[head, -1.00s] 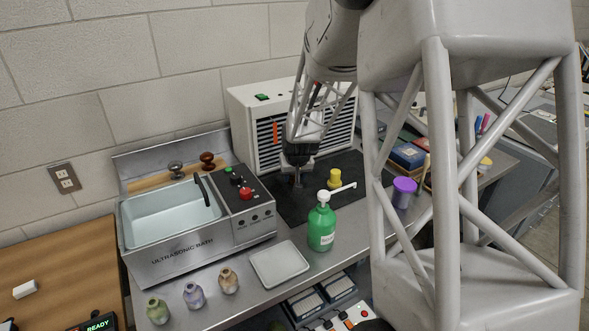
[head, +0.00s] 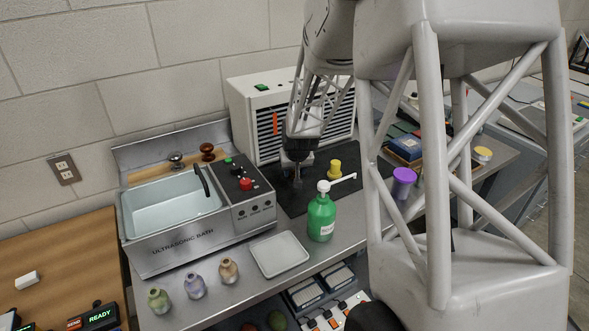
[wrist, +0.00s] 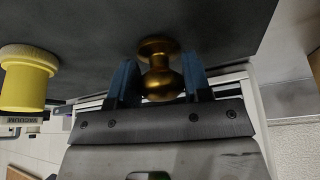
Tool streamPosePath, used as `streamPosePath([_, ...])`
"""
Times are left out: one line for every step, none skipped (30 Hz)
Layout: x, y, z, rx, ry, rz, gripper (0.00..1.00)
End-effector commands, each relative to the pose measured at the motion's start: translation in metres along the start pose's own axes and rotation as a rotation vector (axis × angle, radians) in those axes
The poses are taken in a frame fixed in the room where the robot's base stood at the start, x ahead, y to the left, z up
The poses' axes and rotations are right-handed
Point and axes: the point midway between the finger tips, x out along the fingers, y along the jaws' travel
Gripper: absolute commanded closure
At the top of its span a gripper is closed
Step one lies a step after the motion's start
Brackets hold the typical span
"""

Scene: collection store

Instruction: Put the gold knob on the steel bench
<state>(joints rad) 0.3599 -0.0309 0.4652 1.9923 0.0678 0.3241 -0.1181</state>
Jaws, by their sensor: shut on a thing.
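The gold knob (wrist: 160,82) is round with a flared base and sits between the two blue fingers of my gripper (wrist: 158,85) in the wrist view. My gripper is shut on it. In the head view my gripper (head: 297,183) points down over the black mat (head: 290,202), in front of the white louvred cabinet. The knob is too small and dark to make out clearly there. I cannot tell whether its base touches the mat. The steel bench (head: 340,258) shows bare around the mat, the bottle and the tray.
A yellow pot (head: 334,168) and a green pump bottle (head: 321,218) stand close to my gripper's right. The ultrasonic bath (head: 185,245) is at left, a white tray (head: 279,254) in front. Several small vases (head: 194,286) line the front left. A purple pot (head: 403,182) stands right.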

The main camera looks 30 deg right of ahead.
Motion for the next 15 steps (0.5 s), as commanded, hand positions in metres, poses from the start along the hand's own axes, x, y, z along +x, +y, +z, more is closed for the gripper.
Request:
streamPosePath([0.0006,0.0,0.0001,0.0,0.0,0.0,0.89])
streamPosePath([0.001,0.0,0.0002,0.0,0.0,0.0,0.89])
streamPosePath([0.0015,0.0,0.0004,0.0,0.0,0.0,0.89])
streamPosePath([0.0019,0.0,0.0006,0.0,0.0,0.0,0.89])
streamPosePath([0.0022,0.0,0.0007,0.0,0.001,0.0,0.89])
streamPosePath([0.0027,0.0,0.0008,0.0,0.001,0.0,0.89])
streamPosePath([0.0031,0.0,0.001,0.0,0.001,0.0,0.89])
streamPosePath([0.0035,0.0,0.0012,0.0,0.001,0.0,0.89])
streamPosePath([0.004,0.0,0.0013,0.0,0.001,0.0,0.89])
streamPosePath([0.0044,0.0,0.0015,0.0,0.001,0.0,0.89])
streamPosePath([0.0048,0.0,0.0016,0.0,0.001,0.0,0.89])
streamPosePath([0.0052,0.0,0.0018,0.0,0.001,0.0,0.89])
streamPosePath([0.0056,0.0,0.002,0.0,0.001,0.0,0.89])
streamPosePath([0.0054,0.0,0.0018,0.0,0.001,0.0,0.5])
streamPosePath([0.0054,0.0,0.0018,0.0,0.001,0.0,0.44])
